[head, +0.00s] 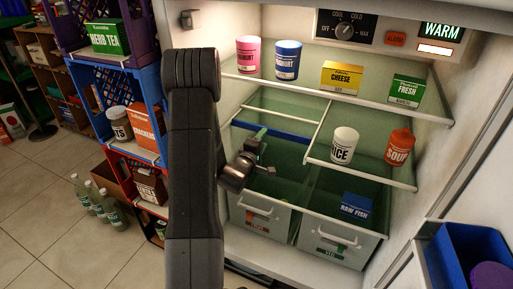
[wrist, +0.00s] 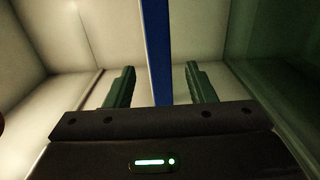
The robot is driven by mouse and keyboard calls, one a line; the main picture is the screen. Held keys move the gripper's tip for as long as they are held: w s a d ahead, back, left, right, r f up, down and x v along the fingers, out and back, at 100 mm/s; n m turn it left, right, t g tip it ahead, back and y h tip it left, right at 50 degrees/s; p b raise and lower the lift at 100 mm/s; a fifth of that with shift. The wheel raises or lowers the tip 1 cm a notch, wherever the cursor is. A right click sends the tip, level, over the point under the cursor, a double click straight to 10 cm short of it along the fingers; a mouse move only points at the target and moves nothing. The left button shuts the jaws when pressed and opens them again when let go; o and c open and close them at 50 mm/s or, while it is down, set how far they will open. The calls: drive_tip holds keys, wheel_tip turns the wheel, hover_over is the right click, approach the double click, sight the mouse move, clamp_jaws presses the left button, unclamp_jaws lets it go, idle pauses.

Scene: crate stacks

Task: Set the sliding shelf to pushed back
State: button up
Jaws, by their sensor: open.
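The sliding shelf shows a blue front edge (head: 284,135) in the left half of the fridge's middle level. This edge lies farther back than the white front edge of the fixed right half. My gripper (head: 262,155) is open in front of the blue edge, above the left drawer. No contact with either finger shows.
A rice tub (head: 343,146) and a soup jar (head: 399,148) stand on the fixed right half. Yogurt tubs (head: 287,61), a cheese box (head: 341,78) and a green box (head: 407,90) stand on the upper shelf. Two drawers (head: 338,240) lie below, with a raw fish box (head: 356,207).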

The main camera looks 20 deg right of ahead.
drive_tip(key=v, duration=0.5)
drive_tip(key=shift+s+a, duration=0.1)
drive_tip(key=shift+a, duration=0.1)
